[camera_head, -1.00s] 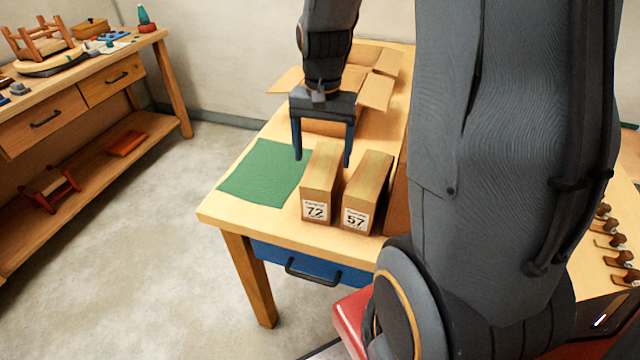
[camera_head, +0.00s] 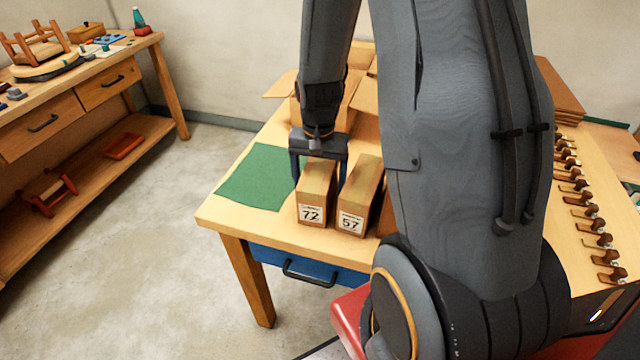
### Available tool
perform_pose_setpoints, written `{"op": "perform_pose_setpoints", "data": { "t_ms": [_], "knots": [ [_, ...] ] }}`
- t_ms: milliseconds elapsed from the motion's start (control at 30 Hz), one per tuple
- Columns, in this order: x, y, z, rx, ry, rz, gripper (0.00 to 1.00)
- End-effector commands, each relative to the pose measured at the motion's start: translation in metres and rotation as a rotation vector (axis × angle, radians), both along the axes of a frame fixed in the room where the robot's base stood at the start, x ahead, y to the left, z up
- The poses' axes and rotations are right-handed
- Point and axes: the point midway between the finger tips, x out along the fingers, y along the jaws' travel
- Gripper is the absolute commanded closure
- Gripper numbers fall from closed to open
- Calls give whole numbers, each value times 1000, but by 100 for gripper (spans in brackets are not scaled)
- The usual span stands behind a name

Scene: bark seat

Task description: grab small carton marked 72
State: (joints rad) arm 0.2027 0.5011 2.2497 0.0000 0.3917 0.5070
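The small carton marked 72 (camera_head: 312,213) stands upright near the front edge of the wooden table, its label facing me. A like carton marked 57 (camera_head: 352,221) stands just to its right, with a narrow gap between them. My gripper (camera_head: 318,183) points down over the far part of carton 72. Its fingers are spread, one at the carton's left side and one at its right, by the gap. I cannot tell whether either finger touches the carton. The lower end of the right finger is hidden behind the cartons.
A green mat (camera_head: 254,180) lies left of the cartons on the table (camera_head: 222,212). An open cardboard box (camera_head: 357,112) stands behind my gripper. Several small clamp-like pieces (camera_head: 590,225) line the right. A workbench (camera_head: 75,98) stands at the left, with open floor between.

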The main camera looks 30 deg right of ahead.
Motion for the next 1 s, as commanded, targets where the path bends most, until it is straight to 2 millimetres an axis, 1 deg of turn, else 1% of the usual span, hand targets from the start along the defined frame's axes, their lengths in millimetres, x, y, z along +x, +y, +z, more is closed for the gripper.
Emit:
{"op": "perform_pose_setpoints", "data": {
  "t_ms": [167,400,467,500,767,867,1000],
  "knots": [
    [0,0,0,-1,-1,0,22],
    [0,0,0,-1,-1,-1,62],
    [0,0,0,-1,-1,-1,72],
    [1,0,0,0,-1,-1,75],
    [1,0,2,-1,-2,-1,75],
    [1,0,6,-1,-4,0,75],
    [2,-1,17,-1,-6,0,75]
  ]
}}
